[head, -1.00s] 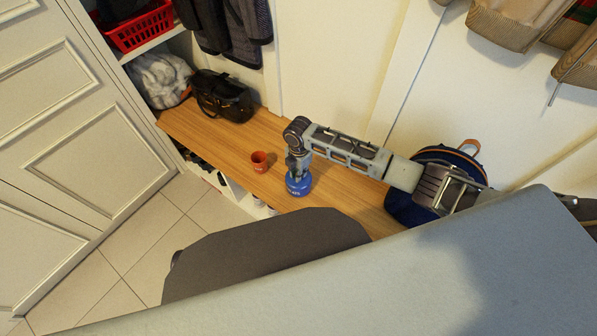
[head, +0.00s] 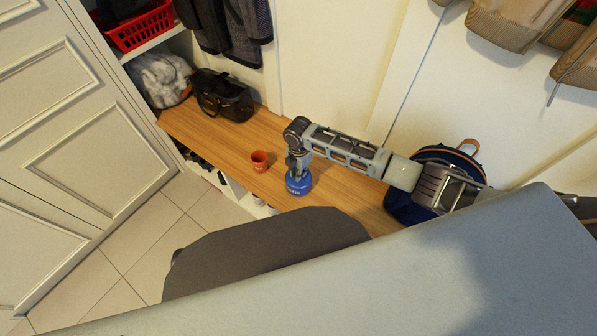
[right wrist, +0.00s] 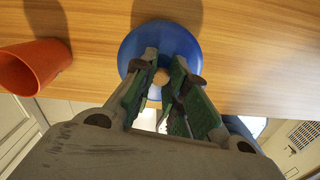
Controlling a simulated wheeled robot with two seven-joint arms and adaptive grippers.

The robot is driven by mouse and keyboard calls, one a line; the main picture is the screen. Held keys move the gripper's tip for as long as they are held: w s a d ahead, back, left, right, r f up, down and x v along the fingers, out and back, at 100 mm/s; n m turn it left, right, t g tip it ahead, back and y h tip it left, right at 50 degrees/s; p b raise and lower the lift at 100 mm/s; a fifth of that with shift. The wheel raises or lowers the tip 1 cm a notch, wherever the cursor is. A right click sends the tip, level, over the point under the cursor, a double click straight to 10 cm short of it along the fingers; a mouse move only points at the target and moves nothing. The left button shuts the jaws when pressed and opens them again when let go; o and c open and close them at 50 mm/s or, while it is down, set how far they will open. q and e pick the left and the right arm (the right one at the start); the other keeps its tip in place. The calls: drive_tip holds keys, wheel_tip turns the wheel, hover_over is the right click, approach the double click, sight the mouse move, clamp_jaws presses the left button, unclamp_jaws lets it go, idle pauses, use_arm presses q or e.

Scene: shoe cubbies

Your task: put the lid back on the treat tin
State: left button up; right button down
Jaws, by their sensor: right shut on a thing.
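The blue treat tin (head: 298,187), with pale lettering on its side, stands on the wooden bench near the front edge. My right gripper (head: 298,170) points down directly above it. In the right wrist view a round blue lid (right wrist: 131,50) with a small light-brown knob (right wrist: 162,76) fills the space at my fingertips. My right gripper (right wrist: 163,82) is shut on the knob. The lid looks to be at the top of the tin, but I cannot tell whether it is fully seated. My left gripper is not in view.
A black bag (head: 222,97) sits at the bench's left end. A dark blue backpack (head: 405,207) is at the right, behind my arm.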

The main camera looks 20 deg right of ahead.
drive_tip(key=shift+p, duration=0.4)
idle(0.3)
drive_tip(key=c, duration=0.9)
unclamp_jaws()
drive_tip(key=shift+r, duration=0.1)
drive_tip(key=shift+r+p, duration=3.4)
drive_tip(key=shift+p, duration=0.45)
drive_tip(key=shift+c, duration=0.3)
clamp_jaws()
